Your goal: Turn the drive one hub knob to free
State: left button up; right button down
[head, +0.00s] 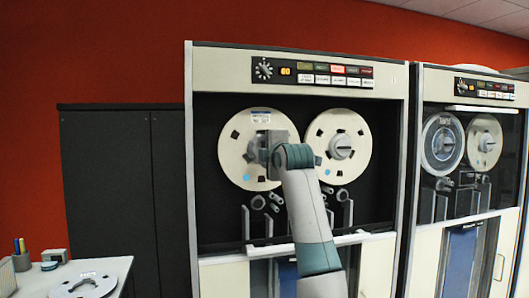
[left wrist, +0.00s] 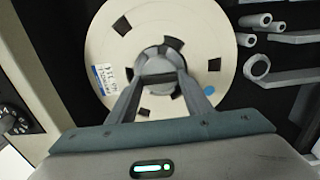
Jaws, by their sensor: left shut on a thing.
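The drive in front of me (head: 296,47) has two cream reels side by side. My left gripper (head: 264,152) reaches the centre of its left reel (head: 235,132), and the arm hides the hub in the head view. In the left wrist view, my left gripper (left wrist: 160,82) is shut on the round grey hub knob (left wrist: 154,62), one finger on each side. The knob's dark bar lies about level across that picture. The left reel (left wrist: 110,40) carries a blue and white label and a blue dot. My right gripper is not in view.
A second drive (head: 470,88) stands to the right with two reels. A dark cabinet (head: 105,200) stands to the left. A table at lower left holds a loose reel (head: 85,287) and a pen cup (head: 21,261). Rollers (left wrist: 258,65) sit beside the reel.

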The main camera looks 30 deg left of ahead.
pick_arm(q)
jog(key=shift+f, duration=0.2)
jog(key=o, duration=1)
jog(key=shift+c, duration=0.2)
jog(key=shift+r, duration=0.1)
jog(key=shift+s, duration=0.1)
